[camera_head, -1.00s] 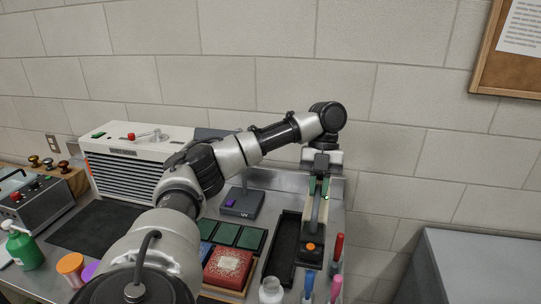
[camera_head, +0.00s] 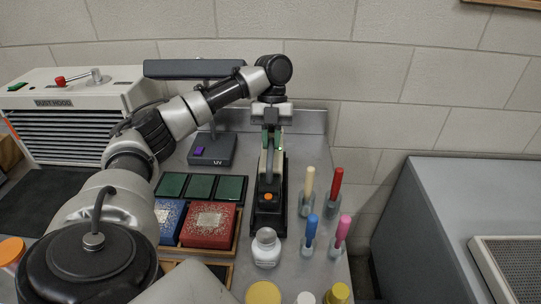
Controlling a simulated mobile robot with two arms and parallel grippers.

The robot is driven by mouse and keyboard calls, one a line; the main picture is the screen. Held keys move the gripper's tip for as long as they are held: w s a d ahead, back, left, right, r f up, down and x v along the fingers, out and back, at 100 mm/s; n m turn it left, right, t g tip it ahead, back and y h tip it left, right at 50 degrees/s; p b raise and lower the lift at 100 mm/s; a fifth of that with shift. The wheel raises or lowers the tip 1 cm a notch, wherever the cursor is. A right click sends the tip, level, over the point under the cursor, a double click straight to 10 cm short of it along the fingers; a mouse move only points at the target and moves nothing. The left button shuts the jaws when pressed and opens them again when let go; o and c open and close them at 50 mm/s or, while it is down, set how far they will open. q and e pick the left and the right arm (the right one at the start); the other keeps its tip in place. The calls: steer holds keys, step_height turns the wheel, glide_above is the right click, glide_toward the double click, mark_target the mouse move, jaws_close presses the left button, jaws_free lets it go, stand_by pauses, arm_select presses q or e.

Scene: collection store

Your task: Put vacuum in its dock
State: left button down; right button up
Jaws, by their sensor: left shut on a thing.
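The vacuum (camera_head: 270,180), a slim pale and dark hand-held body with an orange button, is lined up over its black dock (camera_head: 282,200) at the right part of the bench. My left gripper (camera_head: 270,140) points down and is shut on the green-edged upper part of the vacuum, at its far end. The vacuum hides most of the dock's inside, so I cannot tell whether it rests on the dock floor or hangs just above it. My right gripper is out of view.
A white jar (camera_head: 266,248) stands just in front of the dock. Several coloured brushes in holders (camera_head: 311,237) stand to its right. Red box (camera_head: 209,225), blue box and green panels (camera_head: 201,187) lie to the left. The UV lamp (camera_head: 212,150) stands behind.

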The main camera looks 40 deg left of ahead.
arm_select(q)
steer(key=shift+d+f, duration=0.1)
steer(key=shift+f, duration=0.25)
step_height(320, 180, down, 4)
steer(key=shift+d+r+p, duration=0.1)
steer(key=shift+r+p, duration=0.15)
steer(key=shift+p, duration=0.1)
steer(key=shift+f, duration=0.45)
steer(key=c, duration=1.1)
jaws_free()
steer(key=shift+s, duration=0.1)
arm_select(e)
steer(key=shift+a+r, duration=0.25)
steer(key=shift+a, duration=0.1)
arm_select(q)
steer(key=b+v, duration=0.1)
steer(key=v, duration=0.3)
steer(key=shift+r, duration=0.3)
steer(key=shift+p+v, duration=1.65)
steer(key=shift+v, duration=2.15)
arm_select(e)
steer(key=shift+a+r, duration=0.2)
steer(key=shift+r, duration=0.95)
